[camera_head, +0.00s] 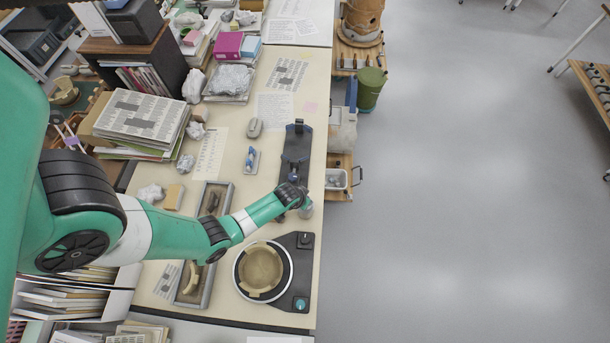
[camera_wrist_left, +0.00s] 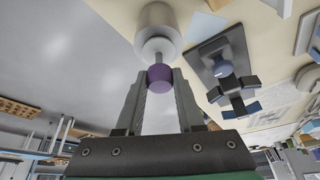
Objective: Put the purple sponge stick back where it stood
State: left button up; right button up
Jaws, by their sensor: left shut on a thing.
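My left gripper (camera_head: 301,204) is over the right edge of the table, just below the dark blue stand. In the left wrist view its two fingers (camera_wrist_left: 160,88) are shut on the purple sponge stick (camera_wrist_left: 160,77), with the purple head between the fingertips. The stick's pale stem runs from the purple head to a grey cylindrical holder (camera_wrist_left: 158,28). The holder (camera_head: 306,211) shows only partly beside the gripper in the head view. I cannot tell whether the stem's end is inside it or only in front of it. My right gripper is not in view.
A turntable (camera_head: 238,272) with a tan bowl (camera_head: 262,268) stands nearer than my gripper. The dark blue stand (camera_head: 296,150) is just beyond it. A grey tray (camera_head: 228,190) with sherds lies under my arm. Paper stacks (camera_head: 140,118) crowd the left. Floor lies right of the table.

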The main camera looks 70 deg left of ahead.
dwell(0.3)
pick_arm(q)
jog(key=o, duration=1.1)
jog(key=shift+c, duration=0.2)
jog(key=p+v, duration=0.9)
jog(key=v, duration=0.2)
jog(key=shift+r, duration=0.25)
